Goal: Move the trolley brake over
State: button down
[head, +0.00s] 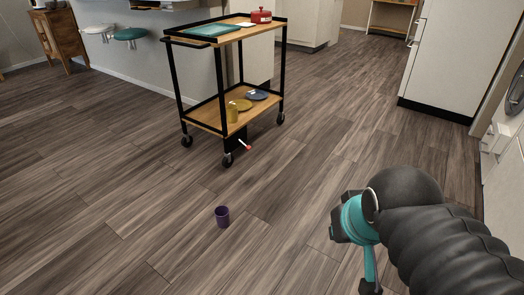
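The trolley (219,75) stands left of centre, with a black frame, two wooden shelves and castors. The trolley brake (245,147) is a short pale lever with a red tip. It sticks out low on the trolley, to the right of the front castor (228,160), by a small black plate. My arm comes in from the lower right, well apart from the trolley and brake.
The floor between is otherwise clear. White cabinets stand at right.

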aim_at(247, 147)
jog(key=z, duration=0.55)
jog(key=i, duration=3.3)
jog(key=u, duration=3.35)
